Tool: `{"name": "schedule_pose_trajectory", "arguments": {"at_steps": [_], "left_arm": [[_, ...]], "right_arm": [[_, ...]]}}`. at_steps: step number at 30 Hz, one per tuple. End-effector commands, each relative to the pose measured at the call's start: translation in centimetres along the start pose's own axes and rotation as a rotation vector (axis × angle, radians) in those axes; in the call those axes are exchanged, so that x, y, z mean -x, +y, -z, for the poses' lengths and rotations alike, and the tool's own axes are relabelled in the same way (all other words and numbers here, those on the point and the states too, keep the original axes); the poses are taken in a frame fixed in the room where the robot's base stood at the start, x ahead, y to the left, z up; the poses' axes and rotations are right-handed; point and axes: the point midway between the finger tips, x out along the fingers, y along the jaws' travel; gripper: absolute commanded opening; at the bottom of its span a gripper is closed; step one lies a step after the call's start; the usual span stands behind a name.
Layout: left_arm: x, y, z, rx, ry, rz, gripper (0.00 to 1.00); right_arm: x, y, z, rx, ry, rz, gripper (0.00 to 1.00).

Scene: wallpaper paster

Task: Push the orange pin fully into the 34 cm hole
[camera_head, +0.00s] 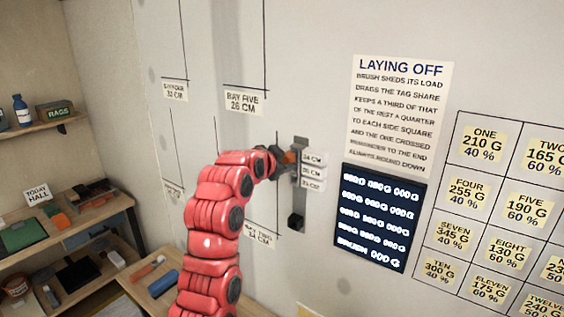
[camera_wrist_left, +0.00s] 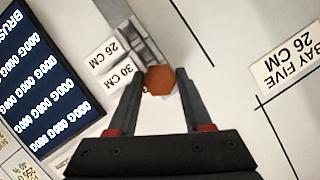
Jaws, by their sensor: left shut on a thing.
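The orange pin (camera_wrist_left: 160,79) shows its hexagonal end between the fingertips of my left gripper (camera_wrist_left: 158,84) in the wrist view. In the head view the pin (camera_head: 290,157) is a small orange patch at the grey metal strip (camera_head: 299,196) on the wall, beside the 34 cm label (camera_head: 312,159). My left gripper (camera_head: 282,161) is shut on the pin. The pin's shaft and the hole are hidden, so I cannot tell how deep it sits. My right gripper is not in view.
Two lower labels (camera_head: 312,178) sit under the 34 cm one; a black block (camera_head: 296,221) is at the strip's lower end. A dark display (camera_head: 380,218) and a paper notice (camera_head: 402,110) are to the right. Shelves (camera_head: 40,128) and a bench (camera_head: 150,285) stand left.

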Motion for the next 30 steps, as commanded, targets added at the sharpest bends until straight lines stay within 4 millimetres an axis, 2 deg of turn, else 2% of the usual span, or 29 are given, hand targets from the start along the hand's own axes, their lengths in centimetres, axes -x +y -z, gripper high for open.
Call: {"name": "schedule_pose_trajectory", "arguments": {"at_steps": [26,27,30], "left_arm": [[-2.0,0.0,0.9,0.0,0.001,0.001,0.0],[-2.0,-0.1,0.9,0.001,0.003,0.002,0.55],[-2.0,-0.1,0.9,0.001,0.002,0.002,0.73]], "right_arm": [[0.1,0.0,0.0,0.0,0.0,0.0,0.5],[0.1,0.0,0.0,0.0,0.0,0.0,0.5],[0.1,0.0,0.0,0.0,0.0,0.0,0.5]]}}
